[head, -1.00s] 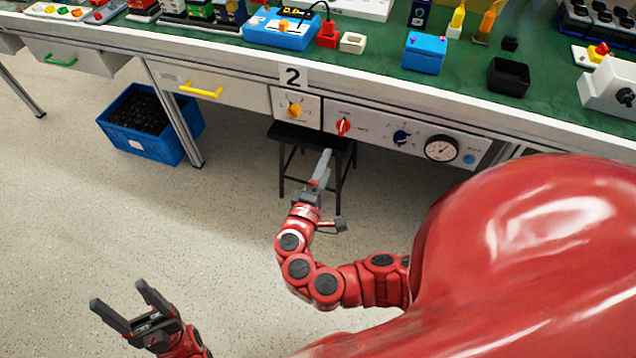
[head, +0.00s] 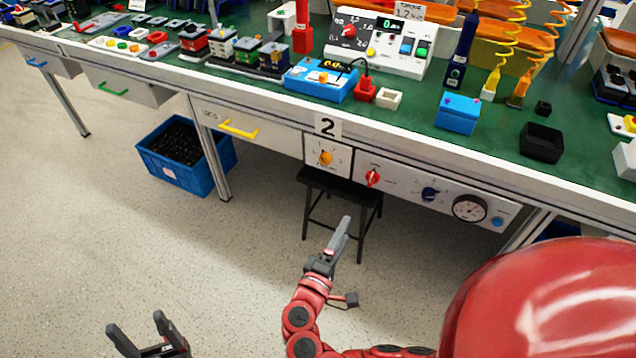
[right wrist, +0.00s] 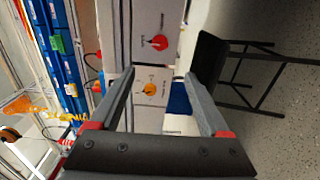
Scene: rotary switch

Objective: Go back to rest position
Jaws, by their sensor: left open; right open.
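My left gripper (head: 143,334) is open and empty over the floor at the lower left of the head view. My right gripper (head: 338,240) is in front of the bench, apart from it and below the switch panel. It is seen edge-on there. In the right wrist view its two fingers (right wrist: 163,104) are spread with nothing between them. Past the fingers are the orange rotary knob (right wrist: 149,87) and the red knob (right wrist: 159,42).
A black stool (head: 341,186) stands under the bench, just behind my right gripper. A blue crate (head: 215,178) is on the floor at left. The bench top (head: 400,112) carries many devices. The floor in front is clear.

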